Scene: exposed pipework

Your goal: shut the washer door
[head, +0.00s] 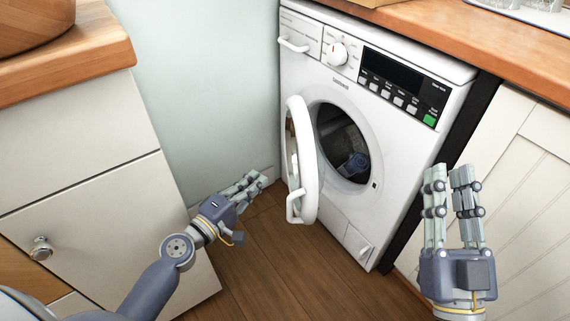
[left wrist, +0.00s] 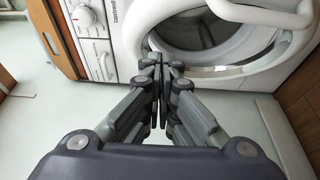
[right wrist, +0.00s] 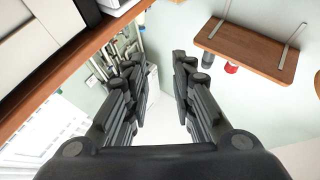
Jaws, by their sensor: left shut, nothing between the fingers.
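The white washer (head: 395,140) stands between the wall and the counter. Its round door (head: 304,150) is swung wide open to the left, showing the dark drum opening (head: 345,140). A white handle (head: 295,206) is on the door's lower outer side. The door rim (left wrist: 225,69) also shows beyond my fingers in the left wrist view. My left gripper (head: 258,178) is shut and empty, low to the left of the door, apart from it in the head view. My right gripper (head: 449,170) is open and empty, fingers up, right of the washer.
A cream drawer cabinet (head: 90,190) with a wooden top stands on the left. A panelled cabinet (head: 510,200) under a wooden counter is on the right. The wooden floor (head: 270,270) before the washer is clear. Something blue-grey (head: 357,163) shows inside the drum.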

